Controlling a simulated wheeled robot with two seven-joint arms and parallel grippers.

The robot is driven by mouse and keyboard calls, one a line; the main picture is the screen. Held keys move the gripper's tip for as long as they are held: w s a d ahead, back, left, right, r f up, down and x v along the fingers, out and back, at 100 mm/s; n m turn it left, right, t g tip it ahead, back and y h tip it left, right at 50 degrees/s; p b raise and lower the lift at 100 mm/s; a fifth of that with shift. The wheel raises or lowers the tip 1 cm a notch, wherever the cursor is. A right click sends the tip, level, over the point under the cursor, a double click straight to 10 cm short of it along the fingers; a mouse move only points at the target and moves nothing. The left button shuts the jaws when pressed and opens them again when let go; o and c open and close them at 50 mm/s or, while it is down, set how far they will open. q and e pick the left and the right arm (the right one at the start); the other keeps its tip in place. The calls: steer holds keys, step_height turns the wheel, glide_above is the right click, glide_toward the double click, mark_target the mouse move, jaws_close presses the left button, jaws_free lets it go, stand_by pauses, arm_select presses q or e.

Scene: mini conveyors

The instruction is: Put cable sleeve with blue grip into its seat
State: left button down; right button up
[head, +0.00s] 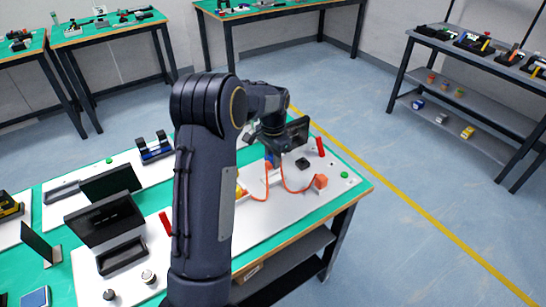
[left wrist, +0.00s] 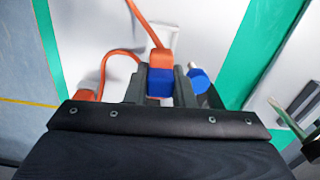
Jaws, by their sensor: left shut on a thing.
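The cable sleeve with blue grip (left wrist: 160,84) sits between the two fingers of my left gripper (left wrist: 160,92) in the left wrist view. Its orange part points away from the gripper and its blue part lies between the fingers. In the head view my left gripper (head: 271,150) is low over the white board on the far right part of the table, with a bit of blue (head: 270,159) showing below it. Orange cable (head: 290,190) runs from this area to an orange block (head: 321,181). I cannot make out the seat for certain. My right gripper is not in view.
A second blue piece (left wrist: 198,79) stands just right of the fingers. A pale block (left wrist: 163,38) lies beyond the sleeve. Dark panels (head: 105,219) stand at the left.

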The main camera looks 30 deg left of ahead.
arm_select(q)
steer(key=shift+f+b, duration=1.15)
steer(key=shift+f, duration=0.85)
steer(key=shift+f, duration=0.25)
steer(key=shift+f+b, duration=0.4)
steer(key=shift+f, duration=0.1)
steer(key=c, duration=1.2)
jaws_free()
steer(key=shift+o, duration=0.2)
step_height(320, 180, up, 8)
steer(key=shift+f, duration=0.15)
